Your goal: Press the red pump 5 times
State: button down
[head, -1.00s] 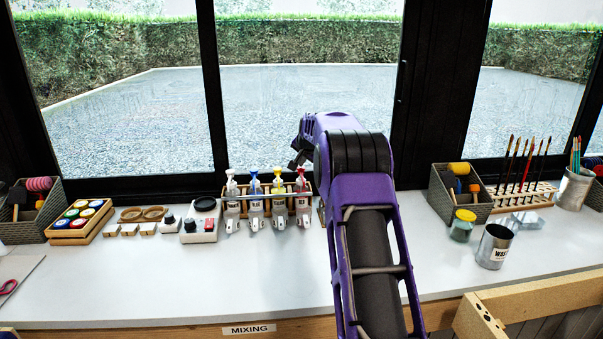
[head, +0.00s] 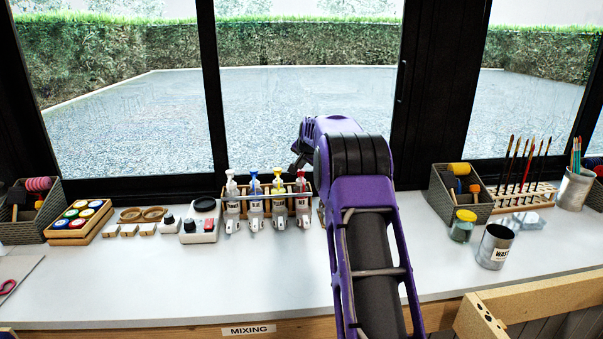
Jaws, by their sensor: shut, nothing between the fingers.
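My gripper (head: 293,166) is a small dark shape at the left of my purple wrist, pointing down just above the red pump. The fingertips are tiny here, and I cannot tell whether they touch the pump head.
A scale-like device (head: 202,225) is further left. The front counter is clear.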

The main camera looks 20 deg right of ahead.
jog(key=shift+r+p, duration=1.05)
jog(key=shift+r, duration=0.2)
notch_tip(320, 180, up, 4)
jog(key=p, duration=0.3)
jog(key=shift+r+p, duration=0.15)
jog(key=shift+p, duration=0.15)
jog(key=shift+r+p, duration=0.35)
jog(key=shift+r, duration=0.5)
dwell(1.1)
jog(key=b, duration=0.4)
send_over(301, 172)
jog(key=shift+f, duration=3)
